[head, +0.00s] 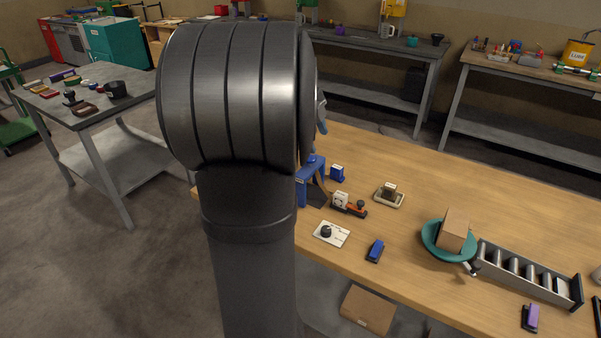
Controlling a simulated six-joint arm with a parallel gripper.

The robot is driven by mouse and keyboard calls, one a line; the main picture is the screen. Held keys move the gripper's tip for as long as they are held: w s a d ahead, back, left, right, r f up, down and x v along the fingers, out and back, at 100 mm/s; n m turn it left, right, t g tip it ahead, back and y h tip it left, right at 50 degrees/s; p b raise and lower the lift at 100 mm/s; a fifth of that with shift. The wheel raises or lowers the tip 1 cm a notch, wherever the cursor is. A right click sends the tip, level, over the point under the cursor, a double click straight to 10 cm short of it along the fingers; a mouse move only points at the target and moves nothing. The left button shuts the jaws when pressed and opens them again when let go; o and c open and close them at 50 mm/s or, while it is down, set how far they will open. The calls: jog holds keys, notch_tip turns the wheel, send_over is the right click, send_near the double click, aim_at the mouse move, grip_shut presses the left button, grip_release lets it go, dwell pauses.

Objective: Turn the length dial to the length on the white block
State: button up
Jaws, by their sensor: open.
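A white plate with a round black knob (327,231) lies near the front edge of the wooden table; it looks like the length dial. Its markings are too small to read. A small white block (340,199) stands behind it, beside an orange and black tool; any length on it is not readable. A blue device (308,183) with a dark sloping part stands to the left, partly hidden by my arm. My large dark arm fills the left middle of the view. My gripper is not visible, and nothing is seen touching the dial.
The orange and black tool (354,209), a blue block (337,173), a small tray (401,199) and a blue-topped stamp-like item (375,250) surround the dial. The table's back right is clear.

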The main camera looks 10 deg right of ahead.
aim_at(327, 229)
jog(key=s+d+f+n+g+y, duration=0.1)
jog(key=s+d+f+n+y, duration=0.1)
jog(key=s+f+n+y, duration=0.35)
jog(key=shift+h, duration=0.65)
jog(key=f, duration=0.6)
jog(key=s+f, duration=0.1)
jog(key=f, duration=0.6)
jog(key=s+f, duration=0.1)
jog(key=f, duration=0.5)
jog(key=shift+d+f, duration=0.1)
jog(key=shift+f, duration=0.25)
jog(key=c, duration=1)
